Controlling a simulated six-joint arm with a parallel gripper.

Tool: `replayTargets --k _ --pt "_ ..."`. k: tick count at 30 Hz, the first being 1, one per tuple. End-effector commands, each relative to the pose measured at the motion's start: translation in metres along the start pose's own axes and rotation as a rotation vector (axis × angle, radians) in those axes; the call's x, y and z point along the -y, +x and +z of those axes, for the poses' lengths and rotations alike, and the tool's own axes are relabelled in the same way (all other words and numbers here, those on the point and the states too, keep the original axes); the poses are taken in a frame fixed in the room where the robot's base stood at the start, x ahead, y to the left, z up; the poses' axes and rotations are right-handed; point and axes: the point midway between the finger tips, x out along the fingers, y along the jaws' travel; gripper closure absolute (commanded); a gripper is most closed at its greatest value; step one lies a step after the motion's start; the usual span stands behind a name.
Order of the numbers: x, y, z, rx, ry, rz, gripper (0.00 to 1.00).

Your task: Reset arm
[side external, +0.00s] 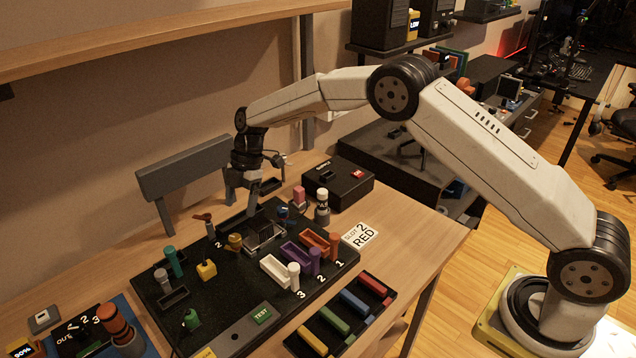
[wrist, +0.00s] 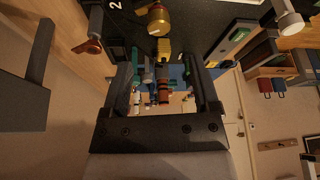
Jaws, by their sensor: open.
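My gripper (side external: 245,203) hangs fingers down over the rear part of the black task board (side external: 210,330) in the side external view. Its fingers are apart, and I see nothing held between them. A grey metal block (side external: 264,236) on the board lies just below and beside the fingertips; I cannot tell whether they touch it. In the wrist view my gripper (wrist: 165,85) also shows open, with board parts visible beyond the gap. My arm is bent, reaching in from the right.
The board carries coloured pegs, a white slot block (side external: 279,271), a purple one (side external: 297,257) and a yellow knob (side external: 206,270). A tray of coloured bars (side external: 345,312) lies in front. A black box (side external: 338,181) with a red button stands behind right. A grey panel (side external: 185,167) stands behind.

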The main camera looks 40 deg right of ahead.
Motion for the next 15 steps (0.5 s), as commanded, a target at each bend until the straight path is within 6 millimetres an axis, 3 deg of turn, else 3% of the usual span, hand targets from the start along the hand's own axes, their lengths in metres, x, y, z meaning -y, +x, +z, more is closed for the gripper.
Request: replayTargets --k 8,15 --pt "0.02 -0.016 0.008 0.051 0.189 0.03 0.22" --pt "0.058 -0.037 0.021 0.119 0.479 0.091 0.22"
